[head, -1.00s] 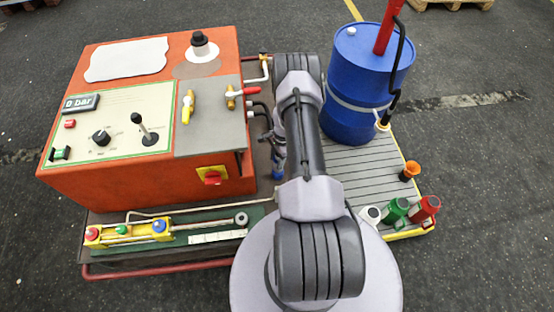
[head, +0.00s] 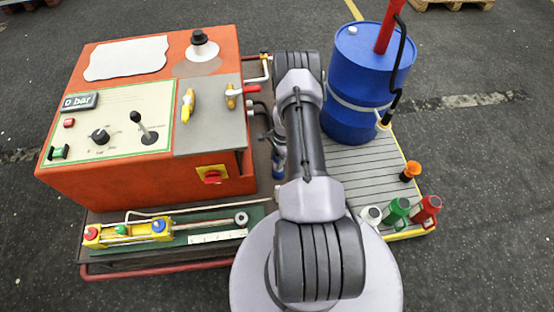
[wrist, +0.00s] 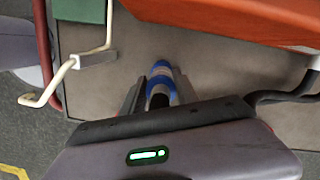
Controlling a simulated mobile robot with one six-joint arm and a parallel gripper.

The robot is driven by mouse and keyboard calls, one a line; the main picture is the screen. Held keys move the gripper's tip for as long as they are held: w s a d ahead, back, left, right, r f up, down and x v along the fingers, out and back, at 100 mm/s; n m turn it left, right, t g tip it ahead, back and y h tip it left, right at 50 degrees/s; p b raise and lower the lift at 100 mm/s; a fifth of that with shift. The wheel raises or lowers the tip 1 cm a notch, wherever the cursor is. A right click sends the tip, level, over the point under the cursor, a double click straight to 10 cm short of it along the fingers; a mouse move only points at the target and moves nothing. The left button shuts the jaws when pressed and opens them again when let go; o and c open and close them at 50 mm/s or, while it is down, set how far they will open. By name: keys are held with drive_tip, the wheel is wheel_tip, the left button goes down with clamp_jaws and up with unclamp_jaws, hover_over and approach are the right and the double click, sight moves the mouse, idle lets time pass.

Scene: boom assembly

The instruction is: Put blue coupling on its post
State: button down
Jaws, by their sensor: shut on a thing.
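The blue coupling (wrist: 161,72) is a short blue cylinder with a lighter band and a dark end. In the wrist view my gripper (wrist: 159,92) is shut on it, one finger on each side, over the grey-brown deck. In the head view a small blue part of the coupling (head: 278,171) shows just left of my arm, between the orange cabinet and the ribbed deck. My arm hides most of the gripper there. I cannot make out an empty post for the coupling in either view.
White (head: 371,215), green (head: 397,210) and red (head: 427,210) couplings stand at the deck's front right corner. An orange-topped piece (head: 410,171) is behind them. The orange cabinet (head: 215,175) and its black hoses are close left of my gripper; a blue drum (head: 365,75) stands right.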

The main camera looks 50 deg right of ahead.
drive_tip(key=shift+f+b, duration=0.6)
drive_tip(key=c, duration=1.2)
unclamp_jaws()
drive_tip(key=shift+s+d+r+p, duration=0.1)
drive_tip(key=shift+d+r+p, duration=0.15)
drive_tip(key=shift+r+p, duration=1.2)
drive_tip(key=shift+s+d+r+p, duration=0.1)
drive_tip(key=shift+d+r+p, duration=0.4)
drive_tip(key=shift+r, duration=1.7)
drive_tip(key=shift+s+d+r+p, duration=0.1)
drive_tip(key=shift+r+p, duration=1.15)
drive_tip(key=shift+r, duration=0.6)
drive_tip(key=shift+f, duration=0.1)
